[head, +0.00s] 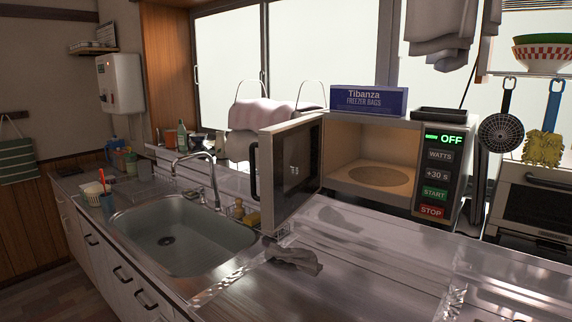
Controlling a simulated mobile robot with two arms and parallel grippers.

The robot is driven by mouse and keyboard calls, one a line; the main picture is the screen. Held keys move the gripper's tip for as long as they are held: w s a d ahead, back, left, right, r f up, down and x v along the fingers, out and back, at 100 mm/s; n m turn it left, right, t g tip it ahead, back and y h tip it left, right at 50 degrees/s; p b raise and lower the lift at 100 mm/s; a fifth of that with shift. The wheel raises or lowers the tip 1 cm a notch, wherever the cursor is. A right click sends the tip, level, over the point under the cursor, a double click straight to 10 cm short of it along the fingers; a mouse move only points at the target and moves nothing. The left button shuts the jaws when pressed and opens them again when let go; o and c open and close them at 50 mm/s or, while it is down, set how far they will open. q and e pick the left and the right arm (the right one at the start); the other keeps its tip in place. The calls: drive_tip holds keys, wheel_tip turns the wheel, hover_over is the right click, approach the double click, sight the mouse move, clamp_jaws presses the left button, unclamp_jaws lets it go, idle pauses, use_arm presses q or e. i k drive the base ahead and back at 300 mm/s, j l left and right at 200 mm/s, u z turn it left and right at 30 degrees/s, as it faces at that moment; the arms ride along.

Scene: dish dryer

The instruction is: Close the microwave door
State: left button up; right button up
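The microwave (428,128) stands on the counter at the right of centre. Its door (291,170) is open and swung out to the left and toward me, with a dark window panel and a black handle at its left edge. The lit cavity is visible, with a round turntable plate (381,176) inside and nothing on it. The control panel shows a green OFF display. Neither of my grippers shows clearly in the head view.
A steel sink (181,240) with a faucet (201,170) lies to the left of the door. A crumpled grey cloth (294,257) lies on the counter in front. A freezer bag box (369,100) and a dark tray sit on the microwave.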

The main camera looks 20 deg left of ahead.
sight(291, 152)
drive_tip(key=i+j+z, duration=0.15)
drive_tip(key=j, duration=0.45)
drive_tip(key=i+j+z, duration=0.1)
drive_tip(key=j, duration=0.5)
drive_tip(key=i+j+z, duration=0.15)
drive_tip(key=j, duration=0.5)
drive_tip(key=i+j+z, duration=0.15)
drive_tip(key=j, duration=0.45)
drive_tip(key=k+j, duration=0.1)
drive_tip(key=k, duration=0.15)
